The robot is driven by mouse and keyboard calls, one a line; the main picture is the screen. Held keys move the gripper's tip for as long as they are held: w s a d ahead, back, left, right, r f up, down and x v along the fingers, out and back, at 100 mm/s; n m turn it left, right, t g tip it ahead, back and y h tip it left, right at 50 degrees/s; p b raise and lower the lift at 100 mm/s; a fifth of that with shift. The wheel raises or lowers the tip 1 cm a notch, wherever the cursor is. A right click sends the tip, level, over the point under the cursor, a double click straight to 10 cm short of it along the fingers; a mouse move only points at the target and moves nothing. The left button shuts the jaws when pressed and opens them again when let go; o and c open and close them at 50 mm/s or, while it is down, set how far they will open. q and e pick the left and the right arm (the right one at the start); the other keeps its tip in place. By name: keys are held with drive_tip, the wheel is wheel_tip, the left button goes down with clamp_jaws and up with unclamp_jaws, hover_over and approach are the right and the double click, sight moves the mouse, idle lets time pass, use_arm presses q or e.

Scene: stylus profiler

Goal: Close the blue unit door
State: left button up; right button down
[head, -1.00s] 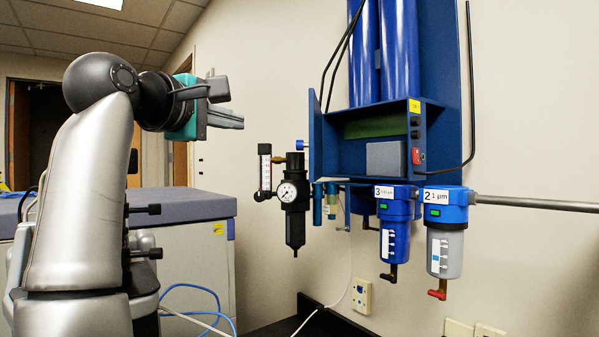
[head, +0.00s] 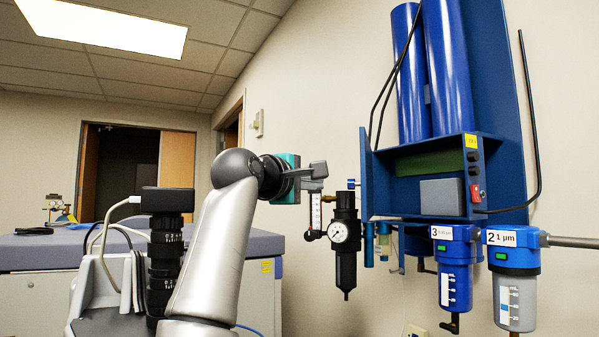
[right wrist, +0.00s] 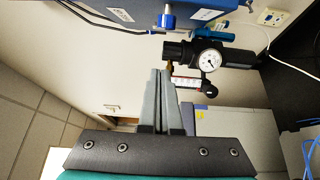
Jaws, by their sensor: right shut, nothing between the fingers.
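The blue unit (head: 440,180) hangs on the wall at right in the head view, its front compartment open. Its door (head: 366,182) stands swung out at the compartment's left edge, seen nearly edge-on, with a small blue knob (head: 351,184) on its left side. My right gripper (head: 322,182) is shut and empty, left of the door and apart from it in the picture. In the right wrist view, the shut fingers (right wrist: 158,78) point toward the blue knob (right wrist: 168,20), with a gap between. My left gripper is not in view.
A black regulator with a gauge (head: 339,232) and a flow meter (head: 315,212) sit close by the gripper. Filter bowls (head: 455,275) hang below the unit. A grey-topped cabinet (head: 150,250) stands behind my arm. Bare wall lies between cabinet and regulator.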

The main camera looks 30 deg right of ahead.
sight(362, 179)
drive_tip(key=s+d, duration=0.3)
drive_tip(key=shift+a, duration=0.1)
idle(0.5)
